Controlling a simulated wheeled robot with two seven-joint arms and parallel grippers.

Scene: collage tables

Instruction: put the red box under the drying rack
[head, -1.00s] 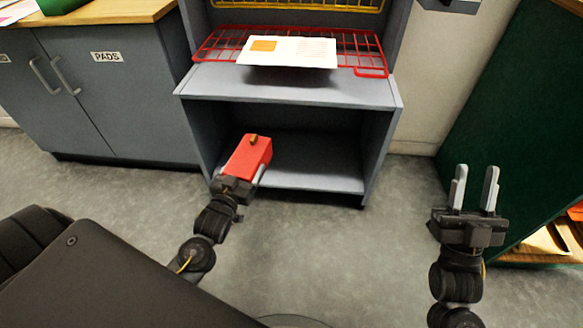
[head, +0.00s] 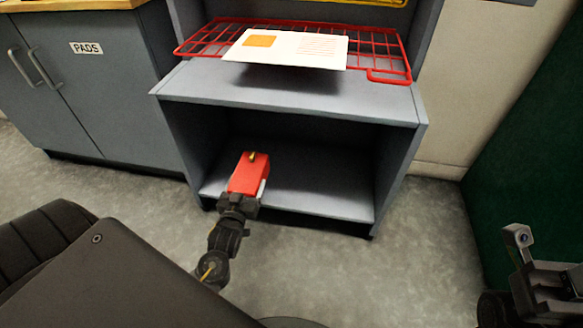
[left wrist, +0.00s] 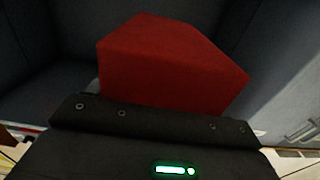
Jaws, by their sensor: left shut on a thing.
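The red box (head: 248,175) has a small brass-coloured knob on top and sits in my left gripper (head: 240,198). The gripper is shut on it. They are at the front opening of the grey compartment below the drying rack, at its left part. In the left wrist view the red box (left wrist: 170,65) fills the middle, with dark grey panels behind it.
The compartment's floor (head: 310,195) is bare to the right of the box. Its side walls and grey top panel (head: 300,95) bound the opening. A grey cabinet (head: 100,105) marked PADS stands at left. A dark green panel (head: 535,150) stands at right.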

